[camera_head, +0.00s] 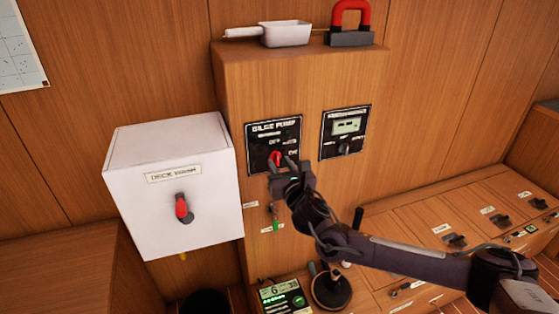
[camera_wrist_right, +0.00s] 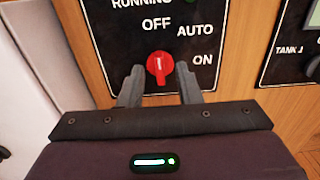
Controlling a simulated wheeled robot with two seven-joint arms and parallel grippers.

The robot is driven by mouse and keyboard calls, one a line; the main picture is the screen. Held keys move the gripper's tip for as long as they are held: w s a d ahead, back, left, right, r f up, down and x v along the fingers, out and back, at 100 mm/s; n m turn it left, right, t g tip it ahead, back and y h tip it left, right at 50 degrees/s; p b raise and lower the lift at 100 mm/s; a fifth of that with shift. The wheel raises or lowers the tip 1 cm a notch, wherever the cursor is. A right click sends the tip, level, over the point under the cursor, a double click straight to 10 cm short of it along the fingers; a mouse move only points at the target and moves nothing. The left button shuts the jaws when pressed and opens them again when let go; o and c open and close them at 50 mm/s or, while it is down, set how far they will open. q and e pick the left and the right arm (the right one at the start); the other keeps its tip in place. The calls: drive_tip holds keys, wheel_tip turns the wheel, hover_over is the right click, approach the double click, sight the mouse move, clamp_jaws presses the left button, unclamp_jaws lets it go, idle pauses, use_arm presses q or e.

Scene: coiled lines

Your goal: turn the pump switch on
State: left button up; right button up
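The bilge pump panel (camera_head: 262,131) is a black plate on the front of the wooden cabinet. Its red rotary switch (camera_head: 276,158) shows clearly in the right wrist view (camera_wrist_right: 160,68). There the white mark on the knob stands about upright, towards OFF; AUTO and ON are printed to its right. My right gripper (camera_head: 282,168) is in front of the panel. In the wrist view its open fingers (camera_wrist_right: 160,84) lie left and right of the knob's lower part, with gaps visible; I cannot tell the depth between them. My left gripper is not in view.
A white deck wash box (camera_head: 208,150) with its own red switch (camera_head: 182,207) juts out on the left. A tank gauge panel (camera_head: 345,131) is right of the pump panel. A scoop (camera_head: 285,34) and a red-handled object (camera_head: 351,20) stand on top of the cabinet.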

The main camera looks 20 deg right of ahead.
drive_tip(key=shift+w, duration=0.6)
clamp_jaws()
